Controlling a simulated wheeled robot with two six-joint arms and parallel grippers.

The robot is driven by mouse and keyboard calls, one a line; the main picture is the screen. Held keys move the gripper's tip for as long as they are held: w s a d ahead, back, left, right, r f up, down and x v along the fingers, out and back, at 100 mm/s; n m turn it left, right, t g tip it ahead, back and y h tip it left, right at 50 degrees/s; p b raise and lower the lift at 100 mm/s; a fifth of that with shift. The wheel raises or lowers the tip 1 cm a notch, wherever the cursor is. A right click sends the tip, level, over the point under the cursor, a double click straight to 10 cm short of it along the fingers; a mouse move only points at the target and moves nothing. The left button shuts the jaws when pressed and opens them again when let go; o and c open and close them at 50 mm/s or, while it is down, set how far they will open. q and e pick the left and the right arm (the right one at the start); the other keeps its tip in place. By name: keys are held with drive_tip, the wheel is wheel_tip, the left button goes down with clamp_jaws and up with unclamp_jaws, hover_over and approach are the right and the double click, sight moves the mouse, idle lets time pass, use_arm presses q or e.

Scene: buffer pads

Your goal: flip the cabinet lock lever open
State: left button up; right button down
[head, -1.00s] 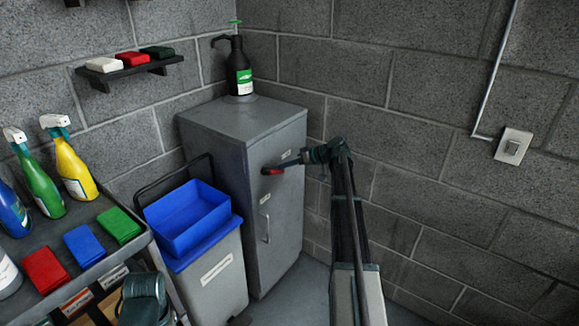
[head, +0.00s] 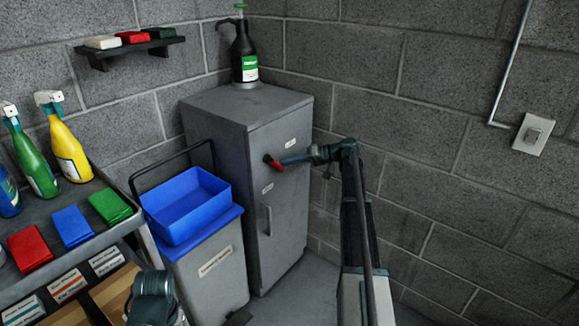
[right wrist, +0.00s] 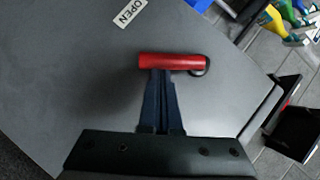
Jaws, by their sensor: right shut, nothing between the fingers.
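The red lock lever (head: 273,162) is on the front door of the grey cabinet (head: 282,215). In the head view it is tilted, its left end higher than its right. In the right wrist view the red lever (right wrist: 165,61) lies across the fingertips, with its dark pivot at its right end. My right gripper (head: 286,161) is shut and empty, its fingertips against or very close to the lever's side; it also shows in the right wrist view (right wrist: 161,75). Contact is hard to tell. My left gripper is not clearly in view.
An OPEN label (right wrist: 129,13) is on the door near the lever. A door handle (head: 268,220) is below. A grey bin (head: 213,275) with a blue tray (head: 187,205) stands left of the cabinet. A dark pump bottle (head: 243,55) stands on top. The wall is at right.

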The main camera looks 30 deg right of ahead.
sight(281, 170)
drive_tip(key=f+m+b, duration=0.1)
drive_tip(key=b, duration=0.1)
drive_tip(key=a+f+m+y+b, duration=0.1)
drive_tip(key=b, duration=0.1)
drive_tip(key=f+m+y+b, duration=0.1)
drive_tip(key=shift+s+a+b, duration=0.15)
drive_tip(key=shift+s+b, duration=0.1)
drive_tip(key=shift+b, duration=0.15)
use_arm(q)
wheel_tip(281, 170, down, 8)
drive_tip(key=shift+a+b, duration=0.15)
drive_tip(key=shift+b, duration=0.25)
use_arm(e)
drive_tip(key=shift+s+a+f+y, duration=0.1)
drive_tip(key=shift+s+a+y, duration=0.1)
drive_tip(key=shift+a, duration=0.15)
drive_tip(key=shift+s+a+f+y, duration=0.1)
drive_tip(key=shift+a+y, duration=0.1)
drive_tip(key=shift+a, duration=0.1)
